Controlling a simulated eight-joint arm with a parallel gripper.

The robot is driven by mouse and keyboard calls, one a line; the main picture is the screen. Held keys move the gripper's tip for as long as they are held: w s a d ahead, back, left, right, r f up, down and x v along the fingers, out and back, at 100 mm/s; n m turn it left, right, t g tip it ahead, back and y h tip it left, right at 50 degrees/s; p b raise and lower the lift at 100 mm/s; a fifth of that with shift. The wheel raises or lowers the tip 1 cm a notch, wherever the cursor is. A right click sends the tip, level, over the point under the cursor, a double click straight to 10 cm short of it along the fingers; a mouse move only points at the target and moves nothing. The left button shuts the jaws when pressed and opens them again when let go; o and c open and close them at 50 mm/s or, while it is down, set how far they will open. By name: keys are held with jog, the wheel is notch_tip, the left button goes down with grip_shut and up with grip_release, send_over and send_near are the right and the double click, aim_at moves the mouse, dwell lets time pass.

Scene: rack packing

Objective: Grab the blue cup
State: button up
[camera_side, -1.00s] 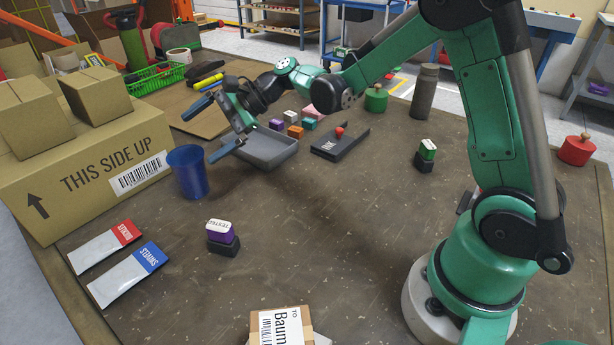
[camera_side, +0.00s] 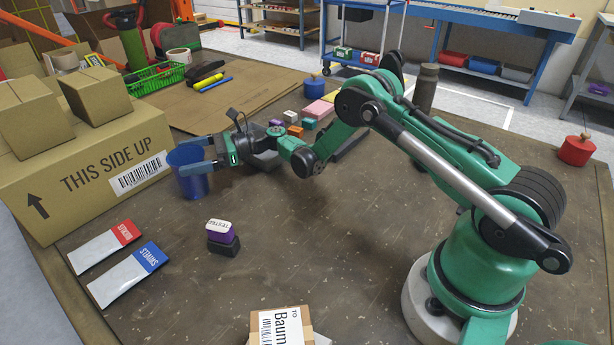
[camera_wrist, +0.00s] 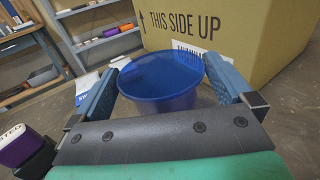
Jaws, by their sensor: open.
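The blue cup (camera_side: 191,183) stands upright on the table beside the large cardboard box in the side view. My gripper (camera_side: 187,155) is open at the cup, with a finger on either side of its upper part. In the wrist view the cup (camera_wrist: 162,88) sits between the two blue fingers of my gripper (camera_wrist: 165,90). A narrow gap shows between the cup and each finger. The cup's lower part is hidden behind the gripper's dark plate in the wrist view.
The large cardboard box (camera_side: 80,178) stands close behind the cup. A purple-and-black stamp (camera_side: 222,238) and two flat packets, one red-ended (camera_side: 104,245) and one blue-ended (camera_side: 128,273), lie nearer the front.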

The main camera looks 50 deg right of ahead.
jog(key=shift+w+a, duration=0.3)
jog(key=shift+a, duration=0.15)
jog(key=c, duration=0.9)
